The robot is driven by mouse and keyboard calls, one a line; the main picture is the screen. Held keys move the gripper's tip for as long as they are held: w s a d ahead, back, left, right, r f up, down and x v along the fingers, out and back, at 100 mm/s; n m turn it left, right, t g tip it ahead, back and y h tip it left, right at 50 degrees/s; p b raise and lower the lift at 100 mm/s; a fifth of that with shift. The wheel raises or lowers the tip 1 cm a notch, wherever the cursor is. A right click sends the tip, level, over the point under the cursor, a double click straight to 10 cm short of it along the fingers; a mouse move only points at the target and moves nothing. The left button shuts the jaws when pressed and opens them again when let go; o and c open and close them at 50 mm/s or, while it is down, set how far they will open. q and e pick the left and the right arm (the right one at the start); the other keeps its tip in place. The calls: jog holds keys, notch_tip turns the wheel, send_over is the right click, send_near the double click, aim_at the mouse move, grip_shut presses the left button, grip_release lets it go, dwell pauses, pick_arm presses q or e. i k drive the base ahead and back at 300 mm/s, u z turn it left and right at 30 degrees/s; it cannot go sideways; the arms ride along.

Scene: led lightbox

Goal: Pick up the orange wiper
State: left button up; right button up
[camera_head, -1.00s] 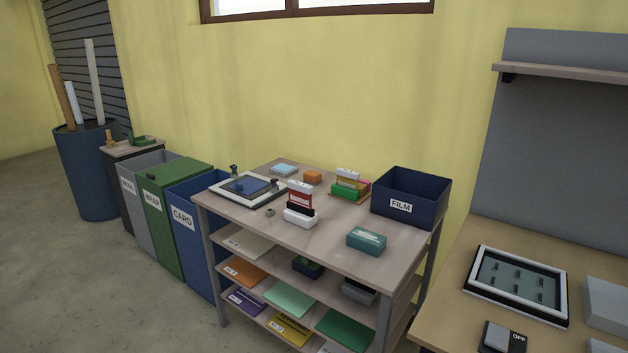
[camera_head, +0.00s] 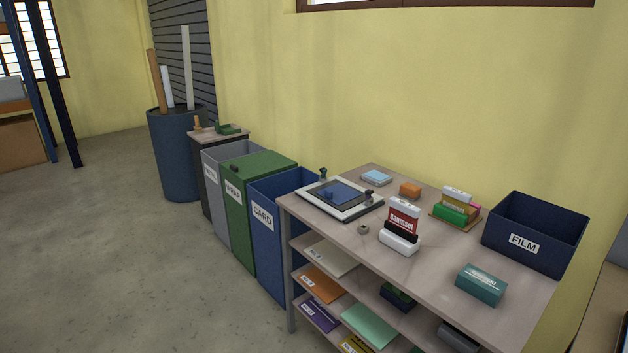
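A small orange block (camera_head: 410,190), which looks like the orange wiper, lies near the back edge of the shelf unit's wooden top (camera_head: 440,262). It sits between a light blue pad (camera_head: 376,177) on its left and a tray with green and yellow items (camera_head: 455,207) on its right. Nothing touches it that I can see. Neither of my grippers shows in the head view.
A framed panel (camera_head: 342,197), a red-and-white box on a white base (camera_head: 402,225), a teal box (camera_head: 480,285) and a navy FILM bin (camera_head: 535,235) share the top. A blue CARD bin (camera_head: 265,218) and a green WRAP bin (camera_head: 235,190) stand left. Floor is clear in front.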

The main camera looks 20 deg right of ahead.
aim_at(411, 191)
jog(key=u, duration=0.4)
jog(key=i, duration=1.15)
jog(key=z, duration=0.2)
